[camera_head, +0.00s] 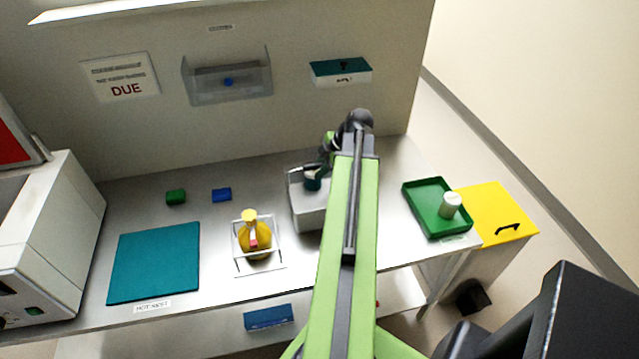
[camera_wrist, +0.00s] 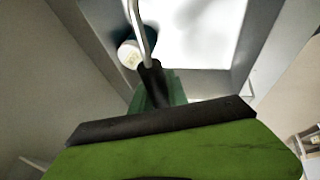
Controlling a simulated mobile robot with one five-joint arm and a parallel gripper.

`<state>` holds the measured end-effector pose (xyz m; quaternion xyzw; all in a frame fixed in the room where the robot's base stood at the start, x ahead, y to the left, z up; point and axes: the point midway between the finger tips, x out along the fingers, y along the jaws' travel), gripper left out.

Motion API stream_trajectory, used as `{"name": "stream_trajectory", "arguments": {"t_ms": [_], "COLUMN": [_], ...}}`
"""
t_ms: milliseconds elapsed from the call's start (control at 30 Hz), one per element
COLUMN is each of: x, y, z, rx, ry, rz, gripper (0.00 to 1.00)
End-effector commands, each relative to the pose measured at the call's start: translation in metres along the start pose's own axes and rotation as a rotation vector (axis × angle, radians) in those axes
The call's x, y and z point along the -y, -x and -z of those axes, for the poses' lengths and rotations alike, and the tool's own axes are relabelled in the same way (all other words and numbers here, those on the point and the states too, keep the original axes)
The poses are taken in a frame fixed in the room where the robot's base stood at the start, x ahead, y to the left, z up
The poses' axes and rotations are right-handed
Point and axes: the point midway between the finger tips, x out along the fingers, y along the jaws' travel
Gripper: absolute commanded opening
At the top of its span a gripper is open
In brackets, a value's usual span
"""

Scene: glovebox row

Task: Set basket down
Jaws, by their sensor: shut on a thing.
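My gripper (camera_head: 328,152) is at the back of the bench, above an open light grey box (camera_head: 309,217); my arm hides part of both. In the wrist view my gripper (camera_wrist: 150,72) is shut on a thin pale bar (camera_wrist: 135,22), which looks like a basket handle. A dark teal round thing (camera_head: 312,183) is just below the gripper, at the box's top; in the wrist view a teal and white thing (camera_wrist: 130,52) is beside the bar. I cannot tell whether the basket is inside the box or touching it.
A wire stand (camera_head: 240,271) with a yellow bottle (camera_head: 262,238), a teal mat (camera_head: 155,262), and green (camera_head: 176,197) and blue (camera_head: 222,195) blocks lie left. A green tray (camera_head: 425,196) with a white jar (camera_head: 450,205) stands right, beside a yellow-lidded bin (camera_head: 490,205).

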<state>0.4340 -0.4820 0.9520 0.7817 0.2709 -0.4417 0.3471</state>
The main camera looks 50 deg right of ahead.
Motion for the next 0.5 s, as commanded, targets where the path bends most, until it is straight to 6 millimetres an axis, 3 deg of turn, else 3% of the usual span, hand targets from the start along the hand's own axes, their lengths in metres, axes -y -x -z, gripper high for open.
{"name": "stream_trajectory", "arguments": {"t_ms": [167,400,500], "x": [0.001,0.012,0.013], "y": [-0.004,-0.037,-0.038], "z": [-0.001,-0.015,-0.016], "rx": [0.000,0.000,0.000], "ry": [-0.001,-0.001,-0.001], "rz": [-0.001,-0.001,-0.001], "gripper": [0.00,0.00,0.00]}}
